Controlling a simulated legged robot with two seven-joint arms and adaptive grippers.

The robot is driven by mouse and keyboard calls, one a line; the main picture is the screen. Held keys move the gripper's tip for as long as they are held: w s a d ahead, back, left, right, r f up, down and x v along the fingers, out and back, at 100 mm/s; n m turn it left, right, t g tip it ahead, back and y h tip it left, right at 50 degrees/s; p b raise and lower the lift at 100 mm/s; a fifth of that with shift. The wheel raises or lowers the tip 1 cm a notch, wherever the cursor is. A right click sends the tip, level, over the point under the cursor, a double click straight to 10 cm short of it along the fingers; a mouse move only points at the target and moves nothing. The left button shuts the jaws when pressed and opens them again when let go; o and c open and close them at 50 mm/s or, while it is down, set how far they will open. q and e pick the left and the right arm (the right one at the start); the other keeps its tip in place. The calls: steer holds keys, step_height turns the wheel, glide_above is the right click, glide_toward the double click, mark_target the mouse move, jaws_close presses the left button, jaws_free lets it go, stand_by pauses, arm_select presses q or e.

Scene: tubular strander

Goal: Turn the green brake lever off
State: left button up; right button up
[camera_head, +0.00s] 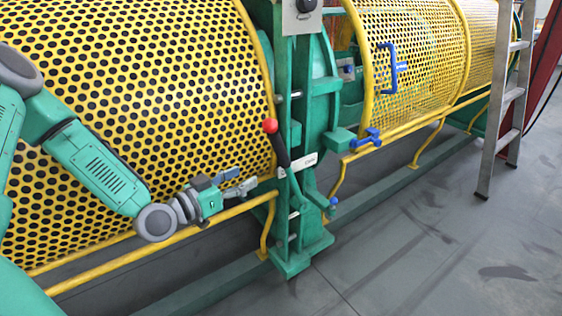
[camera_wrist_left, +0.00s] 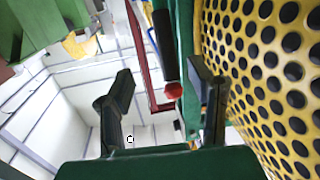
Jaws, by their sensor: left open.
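The brake lever (camera_head: 281,150) has a black handle with a red ball knob (camera_head: 270,126) at its top, on a green machine frame (camera_head: 292,85). It leans up and to the left. A white label (camera_head: 305,161) sits beside its base. My left gripper (camera_head: 244,181) is open and empty, left of and below the lever. In the left wrist view the red knob (camera_wrist_left: 174,90) and black handle (camera_wrist_left: 165,58) appear between the open fingers (camera_wrist_left: 160,72), beyond them; no contact shows. My right gripper is not in view.
Yellow perforated guards (camera_head: 140,90) stand close behind my left arm. A yellow rail (camera_head: 150,255) runs below it. Blue handles (camera_head: 393,70) are on the right guard (camera_head: 425,60). A grey ladder (camera_head: 505,100) stands at right. The floor (camera_head: 450,240) at front right is clear.

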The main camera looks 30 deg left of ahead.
mark_target(276, 154)
arm_select(q)
steer(key=b+x, duration=0.1)
steer(key=x, duration=0.3)
steer(key=b+x, duration=0.2)
steer(key=x, duration=0.2)
steer(key=b+x, duration=0.1)
steer(key=x, duration=0.3)
steer(key=shift+w+a+r+b, duration=0.3)
steer(key=shift+w+r+b, duration=0.05)
steer(key=shift+w+r, duration=0.1)
steer(key=shift+w, duration=0.5)
steer(key=shift+r, duration=0.1)
jaws_close()
